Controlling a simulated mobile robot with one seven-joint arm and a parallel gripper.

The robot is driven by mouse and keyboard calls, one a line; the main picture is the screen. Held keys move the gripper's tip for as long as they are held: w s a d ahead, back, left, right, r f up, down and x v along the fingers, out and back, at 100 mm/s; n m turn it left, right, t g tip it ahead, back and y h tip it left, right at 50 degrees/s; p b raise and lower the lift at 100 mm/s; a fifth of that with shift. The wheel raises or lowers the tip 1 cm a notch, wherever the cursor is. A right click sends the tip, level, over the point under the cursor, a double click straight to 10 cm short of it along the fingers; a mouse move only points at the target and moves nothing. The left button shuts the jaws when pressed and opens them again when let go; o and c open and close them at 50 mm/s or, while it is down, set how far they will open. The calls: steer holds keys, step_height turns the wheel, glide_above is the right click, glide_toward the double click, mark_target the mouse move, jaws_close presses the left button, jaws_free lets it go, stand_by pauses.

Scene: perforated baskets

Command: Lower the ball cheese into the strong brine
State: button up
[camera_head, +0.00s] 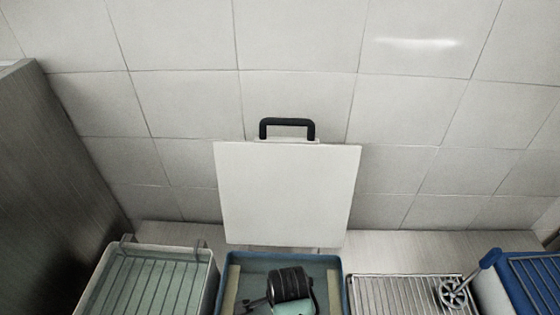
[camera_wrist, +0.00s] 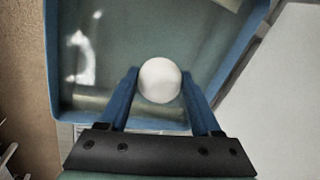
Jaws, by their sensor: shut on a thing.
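The ball cheese is a smooth white ball (camera_wrist: 160,80) in the wrist view. My gripper (camera_wrist: 160,86) is shut on it, with one blue finger on each side. Behind the ball is a blue-rimmed tub (camera_wrist: 52,60) with greenish liquid or a greenish floor and bright reflections. The same blue tub stands at the front middle of the head view (camera_head: 342,280), with the dark end of my arm over it. The ball is hidden in the head view. I cannot tell how high the ball is above the liquid, or whether this tub holds the strong brine.
A white board (camera_head: 287,195) with a black handle (camera_head: 287,123) stands upright behind the blue tub. A pale tub (camera_head: 207,275) with a wire rack is left.

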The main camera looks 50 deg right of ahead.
steer(key=s+a+b+x, duration=0.1)
steer(key=b+x, duration=0.5)
steer(key=x, duration=0.3)
steer(key=shift+s+f, duration=0.25)
steer(key=o, duration=1.5)
steer(key=p+v, duration=0.2)
steer(key=w+p+v, duration=0.1)
steer(key=p+v, duration=0.2)
steer(key=d+p+v, duration=0.1)
steer(key=p+v, duration=0.1)
steer(key=shift+w+a+r+p, duration=0.1)
steer(key=shift+w+r+p, duration=0.05)
steer(key=shift+r+p, duration=0.35)
steer(key=shift+v, duration=1.05)
steer(key=shift+w, duration=0.15)
